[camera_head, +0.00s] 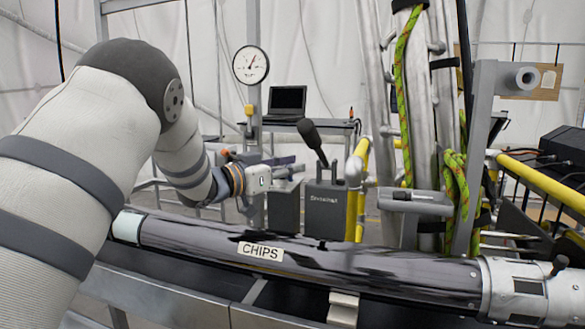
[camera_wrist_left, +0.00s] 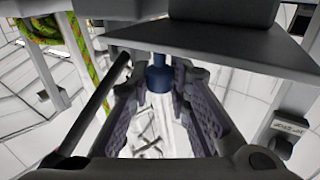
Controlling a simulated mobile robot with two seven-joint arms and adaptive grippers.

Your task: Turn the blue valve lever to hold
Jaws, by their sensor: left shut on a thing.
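My left gripper (camera_head: 290,170) reaches in from the left, beyond the dark tube, beside the grey box with the black lever. In the left wrist view, the fingers of my left gripper (camera_wrist_left: 158,88) are closed around a dark blue cylindrical piece, which looks like the end of the blue valve lever (camera_wrist_left: 158,76). A small bluish part, likely the blue valve lever (camera_head: 282,160), shows at the gripper in the head view. Most of the lever and any position marks are hidden. My right gripper is not in view.
A dark tube labelled CHIPS (camera_head: 370,265) lies across the front. A grey box (camera_head: 325,210) with a black-handled lever (camera_head: 312,140) stands near my left gripper. Yellow pipes (camera_head: 357,190) and metal poles with a green rope (camera_head: 402,90) stand right of it. A laptop (camera_head: 287,102) and gauge (camera_head: 250,65) are behind.

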